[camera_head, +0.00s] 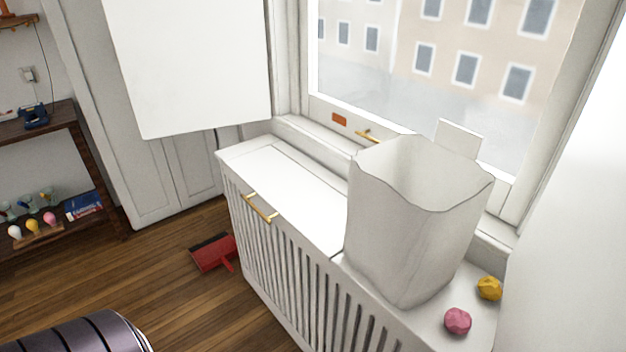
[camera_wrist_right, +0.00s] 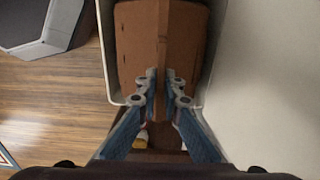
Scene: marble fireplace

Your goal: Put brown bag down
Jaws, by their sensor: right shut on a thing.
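In the right wrist view, my right gripper (camera_wrist_right: 161,82) is shut on the upright middle ridge of a brown bag (camera_wrist_right: 135,45). The bag's brown sides spread out to both sides of the fingers. A pale rim (camera_wrist_right: 107,70) runs around the brown bag on its left and right; I cannot tell whether the bag rests on anything. The brown bag and my right gripper do not show in the head view. My left gripper is in neither view.
A white slatted cabinet (camera_head: 272,192) stands under the window, its left top bare. A large open off-white bag (camera_head: 410,240) stands on its right part, beside pink (camera_head: 457,321) and yellow (camera_head: 489,288) lumps. A red dustpan (camera_head: 212,253) lies on the wooden floor. Dark shelves (camera_head: 85,150) stand left.

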